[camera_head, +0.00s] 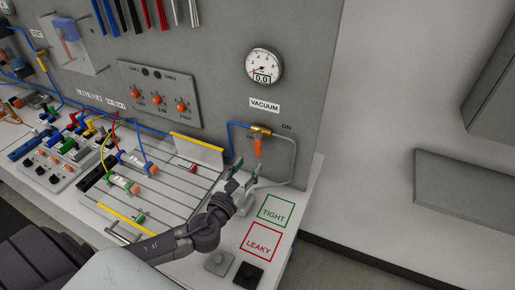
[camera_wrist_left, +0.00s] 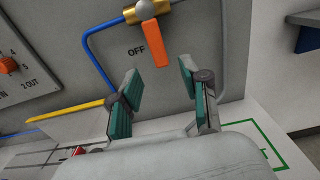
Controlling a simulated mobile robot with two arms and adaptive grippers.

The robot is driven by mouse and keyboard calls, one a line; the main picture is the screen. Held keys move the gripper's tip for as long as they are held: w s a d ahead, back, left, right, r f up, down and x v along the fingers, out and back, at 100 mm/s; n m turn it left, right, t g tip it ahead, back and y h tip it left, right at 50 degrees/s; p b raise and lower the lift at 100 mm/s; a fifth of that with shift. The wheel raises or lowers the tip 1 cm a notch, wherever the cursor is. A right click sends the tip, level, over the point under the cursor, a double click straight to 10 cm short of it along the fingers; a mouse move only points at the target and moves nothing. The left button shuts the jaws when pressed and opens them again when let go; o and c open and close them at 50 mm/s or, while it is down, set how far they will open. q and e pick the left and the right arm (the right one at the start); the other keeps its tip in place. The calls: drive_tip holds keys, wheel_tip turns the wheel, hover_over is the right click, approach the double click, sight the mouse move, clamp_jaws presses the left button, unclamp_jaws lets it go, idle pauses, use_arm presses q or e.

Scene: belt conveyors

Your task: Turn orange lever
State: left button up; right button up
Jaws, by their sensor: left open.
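The orange lever (camera_head: 258,147) hangs down from a brass valve (camera_head: 260,131) on the grey panel, under the VACUUM label. In the left wrist view the lever (camera_wrist_left: 155,43) points down and slightly right from the brass valve (camera_wrist_left: 146,11), next to the word OFF. My left gripper (camera_head: 241,182) is just below the lever in the head view. In the wrist view the left gripper (camera_wrist_left: 158,86) is open, with its green-padded fingers apart and nothing between them. The lever's tip lies above the gap, apart from the fingers. My right gripper is not in view.
A vacuum gauge (camera_head: 264,66) sits above the valve. A blue hose (camera_head: 231,140) runs left from it. A slotted plate (camera_head: 165,180) with coloured fittings is on the bench, left of my gripper. Green TIGHT (camera_head: 271,226) and red LEAKY squares (camera_head: 257,255) mark the bench front.

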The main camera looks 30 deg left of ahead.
sight(257, 153)
use_arm(q)
drive_tip(key=w, duration=0.3)
drive_tip(key=w+p, duration=0.1)
drive_tip(key=w, duration=0.2)
drive_tip(key=shift+a, duration=0.2)
drive_tip(key=shift+w, duration=0.4)
clamp_jaws()
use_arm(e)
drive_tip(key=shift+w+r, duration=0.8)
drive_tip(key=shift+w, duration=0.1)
